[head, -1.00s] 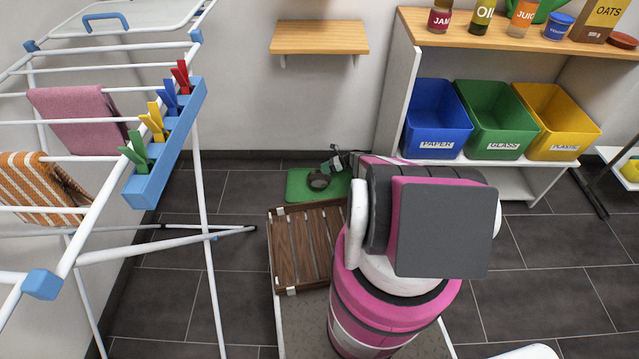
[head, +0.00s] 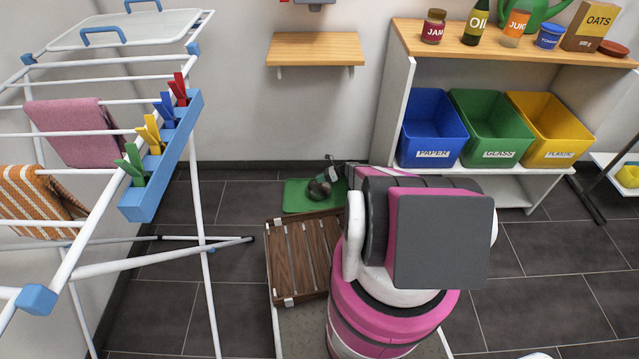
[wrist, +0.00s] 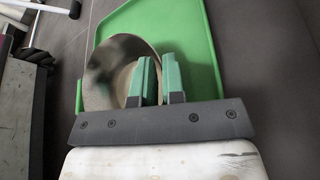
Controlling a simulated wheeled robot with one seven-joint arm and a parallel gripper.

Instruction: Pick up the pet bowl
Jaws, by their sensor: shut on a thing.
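The pet bowl (wrist: 108,72) is a round metal bowl, shown large in the wrist view at the left of my fingers. It also shows as a small dark round shape over the green mat in the head view (head: 318,190). My gripper (wrist: 158,78) has green finger pads close together on the right side of the bowl's wall, one finger inside the bowl and one outside. In the head view my gripper (head: 334,172) is small and partly hidden by my arm. The bowl looks tilted; its height over the mat is hard to tell.
The green mat (head: 296,200) lies on the dark tiled floor by the wall. A white drying rack (head: 200,215) stands at the left. A shelf with blue, green and yellow bins (head: 432,130) stands at the right.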

